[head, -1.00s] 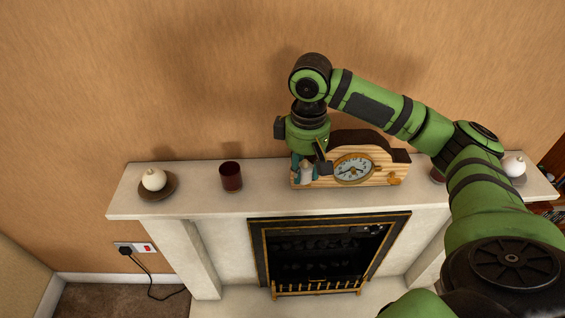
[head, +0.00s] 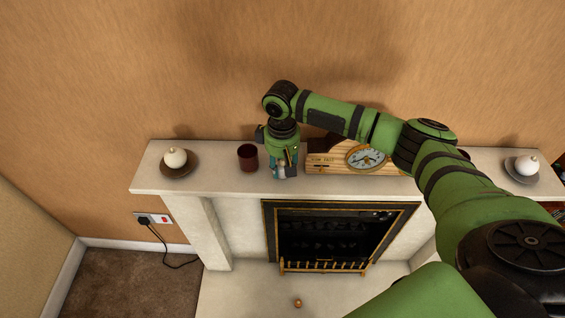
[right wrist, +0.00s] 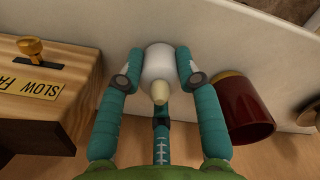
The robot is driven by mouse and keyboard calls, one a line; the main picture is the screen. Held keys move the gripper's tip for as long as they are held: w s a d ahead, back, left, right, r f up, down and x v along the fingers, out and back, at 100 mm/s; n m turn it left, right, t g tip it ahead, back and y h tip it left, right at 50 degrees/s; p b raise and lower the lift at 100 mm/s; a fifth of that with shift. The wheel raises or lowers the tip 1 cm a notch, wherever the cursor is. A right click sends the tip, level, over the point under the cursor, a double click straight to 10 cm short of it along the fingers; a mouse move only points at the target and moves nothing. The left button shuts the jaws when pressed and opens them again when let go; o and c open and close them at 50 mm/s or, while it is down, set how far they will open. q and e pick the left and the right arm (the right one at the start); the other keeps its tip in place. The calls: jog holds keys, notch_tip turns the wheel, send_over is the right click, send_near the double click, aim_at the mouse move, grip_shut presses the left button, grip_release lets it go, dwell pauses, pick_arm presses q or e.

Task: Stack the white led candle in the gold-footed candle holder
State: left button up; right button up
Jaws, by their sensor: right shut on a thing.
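My right gripper (head: 285,172) is shut on the white led candle (right wrist: 158,65), whose pale flame tip points toward the right wrist camera. The candle holder is a dark red cup (head: 248,157), just left of this gripper on the mantel. In the right wrist view the red cup (right wrist: 240,108) is on the right, with a gold band at its foot, apart from the candle. Whether the candle touches the mantel I cannot tell. My left gripper is not in view.
A wooden clock (head: 325,160) stands close to the right of my gripper. White round candles on dishes stand at the left (head: 175,158) and right (head: 526,166) of the mantel (head: 220,181). A small orange-gold thing (head: 298,303) lies on the hearth.

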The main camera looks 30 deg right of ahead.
jog(key=shift+f, duration=0.1)
jog(key=o, duration=1.1)
